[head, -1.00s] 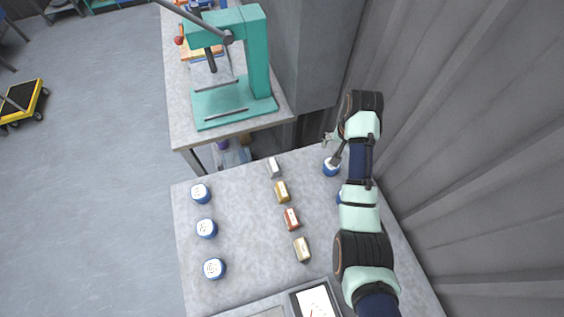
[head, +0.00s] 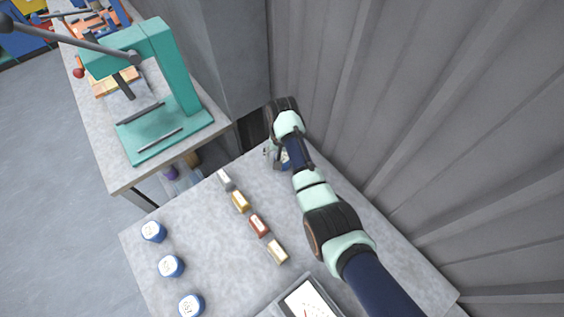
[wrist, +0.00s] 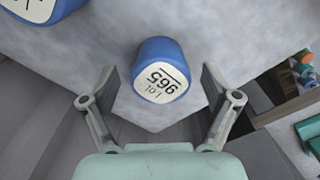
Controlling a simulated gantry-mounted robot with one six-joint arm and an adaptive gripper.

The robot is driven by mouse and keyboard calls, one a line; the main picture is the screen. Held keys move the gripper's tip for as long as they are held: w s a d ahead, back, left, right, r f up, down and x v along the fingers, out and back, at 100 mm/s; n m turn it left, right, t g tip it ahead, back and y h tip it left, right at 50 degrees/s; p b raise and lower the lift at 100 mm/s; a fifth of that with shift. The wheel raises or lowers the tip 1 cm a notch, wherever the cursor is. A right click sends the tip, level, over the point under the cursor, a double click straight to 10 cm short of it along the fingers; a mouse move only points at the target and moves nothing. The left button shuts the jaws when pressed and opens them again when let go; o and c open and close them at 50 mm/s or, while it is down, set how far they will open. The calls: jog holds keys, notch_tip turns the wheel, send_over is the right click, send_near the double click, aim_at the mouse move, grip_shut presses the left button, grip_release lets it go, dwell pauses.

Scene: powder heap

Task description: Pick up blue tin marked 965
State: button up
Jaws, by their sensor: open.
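The blue tin marked 965 (wrist: 146,52) stands on the grey table in the wrist view, its white label showing upside down. It lies just ahead of and between the fingertips of my gripper (wrist: 158,82), which is open with clear gaps on both sides of the tin. In the head view my gripper (head: 273,153) is at the table's far right corner, and the tin (head: 285,157) is mostly hidden behind my arm.
Another blue tin (wrist: 45,8) shows at the wrist view's upper left. Several small blocks (head: 258,224) form a row mid-table, with blue tins (head: 171,266) along the left. A teal press (head: 175,70) stands on the neighbouring bench. A corrugated wall (head: 400,110) is close on the right.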

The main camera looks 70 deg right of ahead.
jog(key=shift+f, duration=0.25)
jog(key=c, duration=1.4)
jog(key=shift+o, duration=0.2)
jog(key=shift+r, duration=0.15)
notch_tip(320, 180, up, 20)
jog(key=p, duration=1)
